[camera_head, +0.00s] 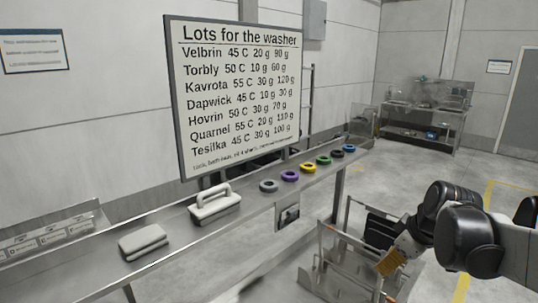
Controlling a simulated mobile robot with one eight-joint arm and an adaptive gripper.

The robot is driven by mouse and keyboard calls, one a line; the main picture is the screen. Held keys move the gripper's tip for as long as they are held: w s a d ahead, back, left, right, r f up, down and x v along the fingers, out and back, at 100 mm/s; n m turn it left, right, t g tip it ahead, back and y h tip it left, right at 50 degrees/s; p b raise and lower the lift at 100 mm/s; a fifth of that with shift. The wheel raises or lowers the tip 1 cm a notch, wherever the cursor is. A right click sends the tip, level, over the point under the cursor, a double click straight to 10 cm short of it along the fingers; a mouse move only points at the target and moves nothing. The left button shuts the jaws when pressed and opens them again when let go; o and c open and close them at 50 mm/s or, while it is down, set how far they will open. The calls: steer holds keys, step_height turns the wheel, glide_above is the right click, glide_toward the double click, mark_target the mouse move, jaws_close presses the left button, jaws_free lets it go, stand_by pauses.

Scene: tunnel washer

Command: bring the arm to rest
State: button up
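My arm comes in from the right edge, with black joints and pale links. It bends down toward the lower right of the view. My gripper (397,254) is small and partly turned away, in front of a metal frame near the floor. An orange-yellow ribbed piece (388,264) shows at its tip; I cannot tell whether it is part of the gripper or something held. The gap between the fingers is not visible.
A long metal shelf (190,243) crosses the view, bearing a grey block (143,242), a handled grey piece (215,207) and several coloured rings (308,168). A lettered board (240,95) stands behind. A metal frame (335,262) stands by my gripper. A sink bench (425,125) is far back.

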steer(key=s+a+f+m+t+b, duration=0.1)
steer(key=s+a+f+m+b, duration=0.3)
steer(key=s, duration=0.5)
steer(key=s+a+f+m+t+h+b, duration=0.1)
steer(key=s+a+f+m+b, duration=0.2)
steer(key=s, duration=0.6)
steer(key=a+f+b, duration=0.1)
steer(key=a+f, duration=0.1)
steer(key=a, duration=0.1)
steer(key=shift+f+m+b, duration=0.3)
steer(key=shift+m, duration=0.1)
